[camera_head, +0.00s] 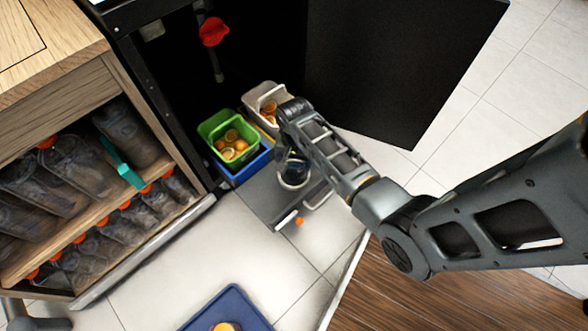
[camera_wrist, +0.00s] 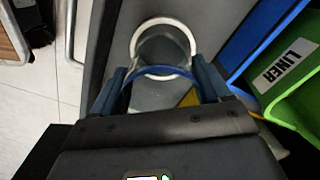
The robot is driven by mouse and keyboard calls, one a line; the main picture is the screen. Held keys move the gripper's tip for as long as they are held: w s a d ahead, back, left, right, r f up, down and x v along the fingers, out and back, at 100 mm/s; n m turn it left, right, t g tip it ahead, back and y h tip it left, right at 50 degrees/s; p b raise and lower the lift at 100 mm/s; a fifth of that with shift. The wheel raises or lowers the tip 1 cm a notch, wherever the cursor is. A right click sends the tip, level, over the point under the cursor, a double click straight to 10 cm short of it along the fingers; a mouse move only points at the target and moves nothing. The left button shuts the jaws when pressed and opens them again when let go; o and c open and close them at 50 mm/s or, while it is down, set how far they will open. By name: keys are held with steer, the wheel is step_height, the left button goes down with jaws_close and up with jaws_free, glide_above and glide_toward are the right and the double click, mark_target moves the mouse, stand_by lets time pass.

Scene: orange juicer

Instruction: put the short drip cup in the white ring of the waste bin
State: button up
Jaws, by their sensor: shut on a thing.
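The short drip cup (camera_wrist: 160,72) looks clear with a blue rim. My gripper (camera_wrist: 158,84) is shut on it, one finger on each side of the rim. The white ring (camera_wrist: 164,22) is on the grey top of the waste bin (camera_wrist: 100,35), and the cup's rim overlaps the ring's near edge in the wrist view. In the head view the ring (camera_head: 294,187) shows just below my gripper (camera_head: 290,150), with the dark cup (camera_head: 295,171) over or inside it. I cannot tell how deep the cup sits.
A green bin (camera_head: 228,125) with oranges stands in a blue one (camera_head: 250,165), left of the ring. A white bin (camera_head: 259,93) with oranges is behind. A black door (camera_head: 400,60) stands open at the right. A bottle shelf (camera_head: 95,215) is at the left.

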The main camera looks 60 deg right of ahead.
mark_target(295, 163)
steer(key=shift+w+d+f, duration=0.3)
steer(key=shift+d+f, duration=0.1)
steer(key=shift+d, duration=0.05)
step_height(295, 163, down, 4)
steer(key=b, duration=0.2)
steer(key=shift+b, duration=0.35)
steer(key=shift+r, duration=0.15)
steer(key=o, duration=1.1)
